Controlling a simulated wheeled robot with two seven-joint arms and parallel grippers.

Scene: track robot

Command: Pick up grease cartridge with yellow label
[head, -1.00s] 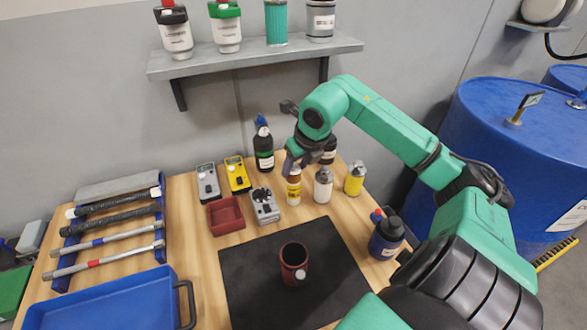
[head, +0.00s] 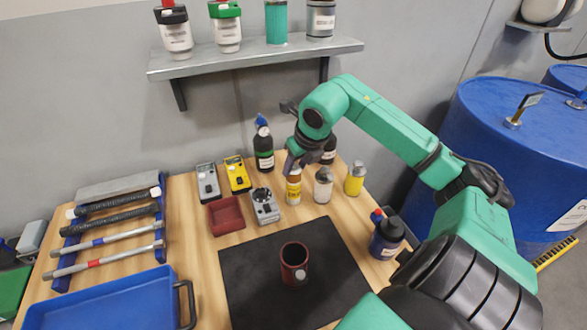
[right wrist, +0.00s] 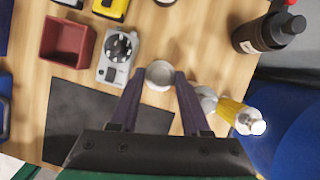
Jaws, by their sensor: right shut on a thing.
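The grease cartridge with the yellow label (head: 294,188) stands upright on the wooden bench, behind the black mat. My right gripper (head: 291,165) is over its upper end and shut on it. In the right wrist view, the cartridge's round grey top (right wrist: 160,75) sits between the two dark fingers. The gripper hides part of the cartridge's top in the head view. My left gripper is not in view.
A white cartridge (head: 323,186) and a yellow can (head: 355,179) stand close on the right. A grey device (head: 264,206) and a red bin (head: 225,215) are on the left. The black mat (head: 245,275) holds a dark red cup (head: 294,262).

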